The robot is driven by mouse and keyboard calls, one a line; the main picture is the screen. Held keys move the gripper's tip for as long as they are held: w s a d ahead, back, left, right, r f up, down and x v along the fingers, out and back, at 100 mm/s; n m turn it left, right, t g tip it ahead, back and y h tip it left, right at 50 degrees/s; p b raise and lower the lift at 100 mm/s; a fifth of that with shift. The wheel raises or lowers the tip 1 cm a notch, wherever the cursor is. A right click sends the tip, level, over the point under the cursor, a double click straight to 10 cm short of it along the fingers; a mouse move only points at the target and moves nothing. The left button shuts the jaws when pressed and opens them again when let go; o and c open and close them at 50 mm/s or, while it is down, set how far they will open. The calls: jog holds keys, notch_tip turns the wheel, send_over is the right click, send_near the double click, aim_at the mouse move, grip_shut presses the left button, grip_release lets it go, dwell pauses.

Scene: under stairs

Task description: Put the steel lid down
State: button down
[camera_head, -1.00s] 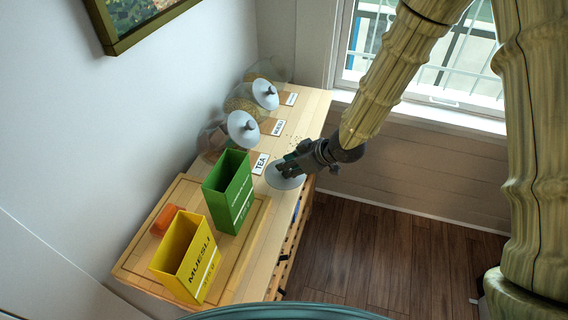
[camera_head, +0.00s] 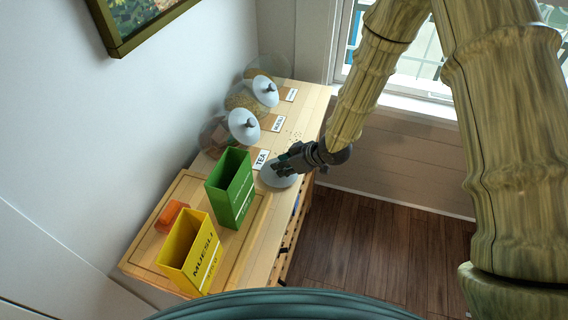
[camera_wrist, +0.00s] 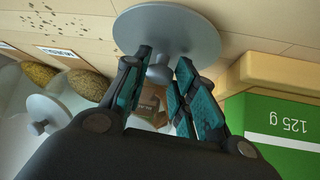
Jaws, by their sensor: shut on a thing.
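The steel lid (camera_head: 271,182) is a round grey disc with a knob.
A green box (camera_head: 231,190) and a yellow MUESLI box (camera_head: 190,252) stand on a wooden board near an orange item (camera_head: 172,216). Glass jars with two similar lids (camera_head: 244,126) (camera_head: 265,90) line the wall. Crumbs lie beyond the TEA card (camera_head: 261,159). The counter (camera_head: 313,105) is narrow.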

jog(key=c, duration=1.2)
grip_release()
jog(key=shift+o, duration=0.2)
jog(key=b+v, duration=0.3)
jog(key=v, duration=0.9)
jog(key=shift+s, duration=0.1)
